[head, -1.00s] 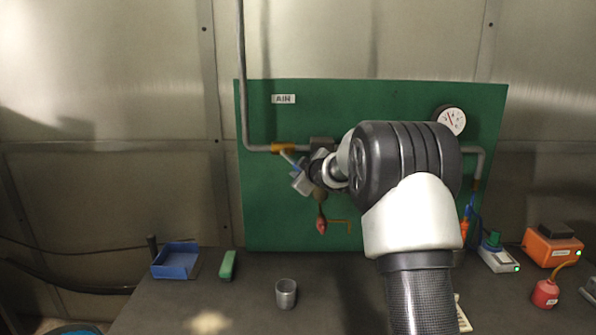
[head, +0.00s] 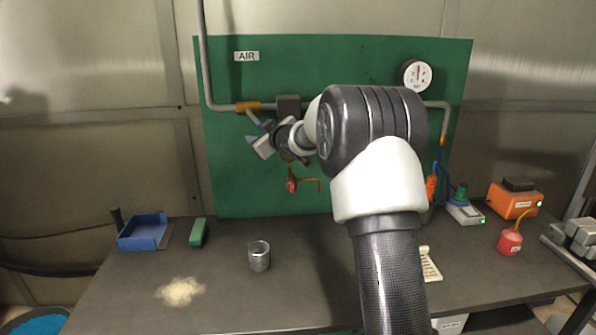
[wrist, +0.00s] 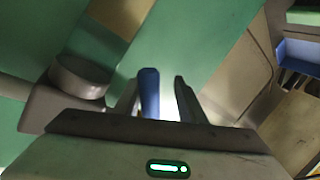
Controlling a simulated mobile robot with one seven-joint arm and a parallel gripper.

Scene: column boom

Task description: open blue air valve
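The air valve (head: 248,107) is a brass-coloured body on the grey pipe, under the AIR sign on the green board. Its pale lever slants down and to the right. The lever's blue grip (wrist: 149,92) stands between my fingers in the wrist view, close beside the left finger, with a gap to the right finger. I cannot tell whether it touches the left finger. My gripper (wrist: 155,98) is open around the grip; in the head view my gripper (head: 260,143) is just below the valve, and the grip is mostly hidden by it.
A dark block (head: 289,106) sits on the pipe right of the valve. A red-ended fitting (head: 292,186) hangs below my wrist. A round gauge (head: 415,75) is at upper right. The bench holds a blue tray (head: 143,231), a green block (head: 198,233) and a metal cup (head: 259,256).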

